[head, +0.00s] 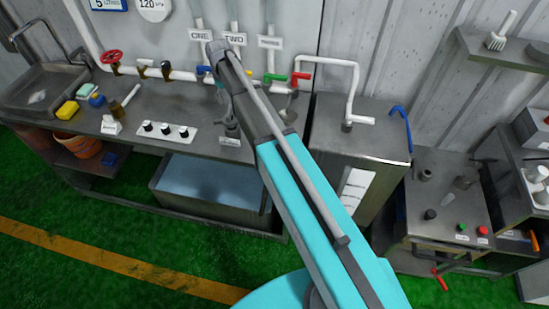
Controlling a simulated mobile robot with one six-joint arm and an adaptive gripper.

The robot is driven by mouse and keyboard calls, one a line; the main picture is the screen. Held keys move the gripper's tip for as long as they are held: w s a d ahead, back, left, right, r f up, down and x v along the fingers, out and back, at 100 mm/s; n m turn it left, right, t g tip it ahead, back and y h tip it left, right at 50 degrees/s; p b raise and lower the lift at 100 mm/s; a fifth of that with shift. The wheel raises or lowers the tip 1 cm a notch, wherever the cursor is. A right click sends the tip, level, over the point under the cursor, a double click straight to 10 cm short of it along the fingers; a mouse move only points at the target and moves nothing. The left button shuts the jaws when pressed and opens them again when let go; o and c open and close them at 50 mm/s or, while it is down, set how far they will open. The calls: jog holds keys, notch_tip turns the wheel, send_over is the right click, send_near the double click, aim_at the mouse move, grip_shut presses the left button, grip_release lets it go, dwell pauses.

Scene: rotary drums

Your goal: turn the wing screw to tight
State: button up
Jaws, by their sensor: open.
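My teal and grey arm crosses the middle of the head view. Its wrist bends down at the wall pipes. My gripper (230,127) hangs small and dark over the right part of the steel counter (170,110), and its fingers are hard to make out. It looks open, with nothing seen in it. I cannot pick out the wing screw for certain. It may be too small to tell or hidden behind my arm or gripper.
Several wall valves stand behind the counter, including a red handwheel (112,57). A panel with several black knobs (166,131) lies left of my gripper. A steel cabinet (330,130) with a white bent pipe (352,95) stands right. A water tank (205,185) sits below the counter.

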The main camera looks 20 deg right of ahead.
aim_at(229, 111)
jog(key=shift+r+p, duration=2.7)
jog(key=shift+r, duration=0.3)
jog(key=s+d+f+m+b, duration=0.1)
jog(key=s+d+f+b, duration=0.2)
jog(key=s, duration=0.6)
jog(key=s+d+f+m+b, duration=0.2)
jog(key=s+d+f+b, duration=0.2)
jog(key=s+f+b, duration=0.3)
jog(key=s+d+f+m+b, duration=0.2)
jog(key=s+f+b, duration=0.3)
jog(key=s, duration=0.6)
jog(key=shift+d+f+b, duration=0.3)
jog(key=shift+d+f, duration=0.05)
jog(key=shift+d, duration=0.4)
